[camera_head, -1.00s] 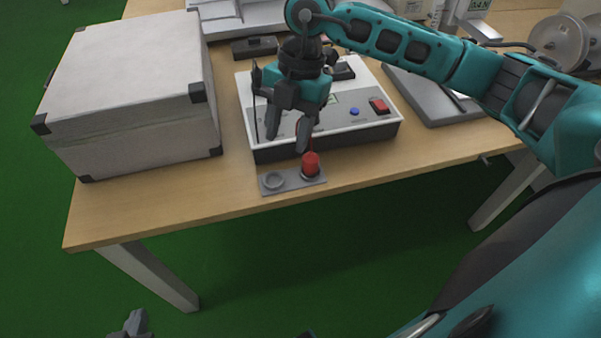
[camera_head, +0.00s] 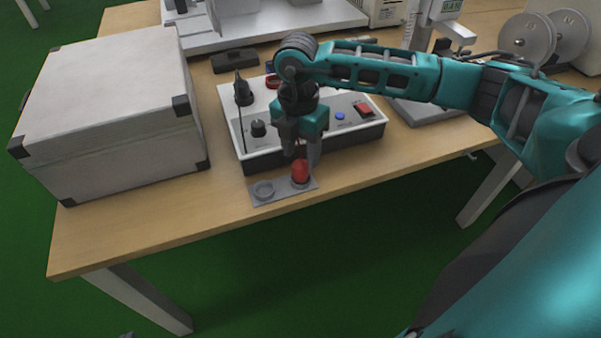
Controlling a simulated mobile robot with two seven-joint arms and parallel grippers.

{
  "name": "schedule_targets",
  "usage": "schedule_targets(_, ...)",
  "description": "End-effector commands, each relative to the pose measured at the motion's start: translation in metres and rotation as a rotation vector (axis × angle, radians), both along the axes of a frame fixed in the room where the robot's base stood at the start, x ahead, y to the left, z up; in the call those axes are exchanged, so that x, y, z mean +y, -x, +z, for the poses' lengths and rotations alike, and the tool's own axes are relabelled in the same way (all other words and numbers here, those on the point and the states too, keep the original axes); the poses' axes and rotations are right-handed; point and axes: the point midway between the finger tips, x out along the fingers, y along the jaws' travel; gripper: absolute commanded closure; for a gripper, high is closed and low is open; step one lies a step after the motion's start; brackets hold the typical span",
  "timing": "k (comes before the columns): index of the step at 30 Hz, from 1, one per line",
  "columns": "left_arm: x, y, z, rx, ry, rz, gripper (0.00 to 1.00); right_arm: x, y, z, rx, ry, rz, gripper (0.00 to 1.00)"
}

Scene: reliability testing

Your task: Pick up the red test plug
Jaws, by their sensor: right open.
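The red test plug (camera_head: 300,172) stands upright in the right-hand socket of a small grey holder (camera_head: 281,192) near the table's front edge. The holder's left-hand round socket (camera_head: 263,190) is empty. My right gripper (camera_head: 302,159) points down with its fingers apart, close to the top of the plug. One finger shows behind and beside the plug's upper right; whether either finger touches it I cannot tell. Only a tiny grey tip, likely of my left gripper (camera_head: 127,335), shows at the bottom edge.
A white tester box (camera_head: 350,142) with knobs, a blue button and a red switch stands just behind the holder. A large grey case (camera_head: 110,115) stands to the left. A scale-like device (camera_head: 430,105) is at the back right. Bare wood lies in front of the case.

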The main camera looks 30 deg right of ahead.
Motion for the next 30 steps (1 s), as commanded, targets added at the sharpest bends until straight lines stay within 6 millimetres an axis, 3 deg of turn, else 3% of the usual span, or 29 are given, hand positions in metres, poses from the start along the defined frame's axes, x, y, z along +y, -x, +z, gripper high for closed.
schedule_targets(6,-0.001,0.000,-0.002,0.000,0.003,-0.001,1.00,0.002,0.004,-0.034,0.002,0.000,-0.001,0.51)
schedule_targets(16,-0.002,-0.002,0.001,-0.006,0.006,-0.002,1.00,0.002,0.004,-0.040,0.000,0.000,0.000,0.51)
schedule_targets(30,-0.003,-0.002,0.001,-0.004,0.006,-0.002,1.00,0.002,0.004,-0.039,-0.001,-0.001,0.000,0.95)
